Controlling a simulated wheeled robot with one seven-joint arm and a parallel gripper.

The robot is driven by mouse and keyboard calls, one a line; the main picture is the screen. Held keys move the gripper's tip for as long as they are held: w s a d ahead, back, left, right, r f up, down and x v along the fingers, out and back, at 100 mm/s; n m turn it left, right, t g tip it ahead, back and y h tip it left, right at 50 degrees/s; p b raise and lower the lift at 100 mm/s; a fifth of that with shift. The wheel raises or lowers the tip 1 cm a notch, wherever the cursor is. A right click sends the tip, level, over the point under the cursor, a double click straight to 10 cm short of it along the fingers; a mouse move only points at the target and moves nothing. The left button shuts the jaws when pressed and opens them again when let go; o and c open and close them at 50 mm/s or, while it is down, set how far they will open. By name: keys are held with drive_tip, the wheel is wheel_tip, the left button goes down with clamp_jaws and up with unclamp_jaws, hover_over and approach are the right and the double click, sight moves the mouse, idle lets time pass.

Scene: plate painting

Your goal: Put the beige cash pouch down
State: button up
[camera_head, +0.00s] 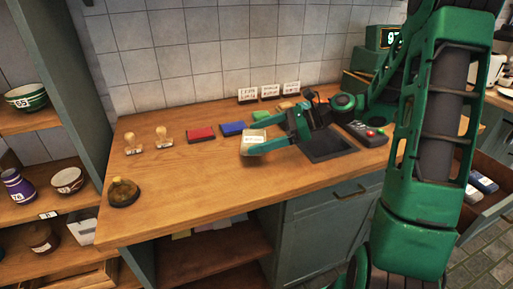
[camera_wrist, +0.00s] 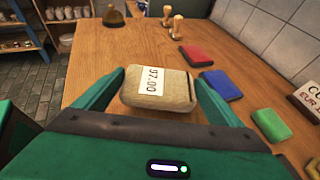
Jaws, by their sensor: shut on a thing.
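The beige cash pouch (camera_wrist: 172,99) has a white label reading 97.00 and sits between the two fingers of my gripper (camera_wrist: 160,92) in the wrist view. In the head view the pouch (camera_head: 252,137) is at the end of my green gripper (camera_head: 262,140), over the middle of the wooden counter (camera_head: 170,185). My gripper is shut on the pouch. I cannot tell whether the pouch's underside touches the counter.
A red pad (camera_head: 200,134), a blue pad (camera_head: 232,128) and a green pad (camera_wrist: 271,125) lie behind the pouch. Two wooden stamps (camera_head: 162,137) and a brown bell-shaped object (camera_head: 123,191) stand at left. A dark recessed tray (camera_head: 328,146) lies at right. The counter's front left is clear.

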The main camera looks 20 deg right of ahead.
drive_tip(key=shift+f, duration=2)
drive_tip(key=o, duration=1)
drive_tip(key=shift+f, duration=0.1)
drive_tip(key=v, duration=1.2)
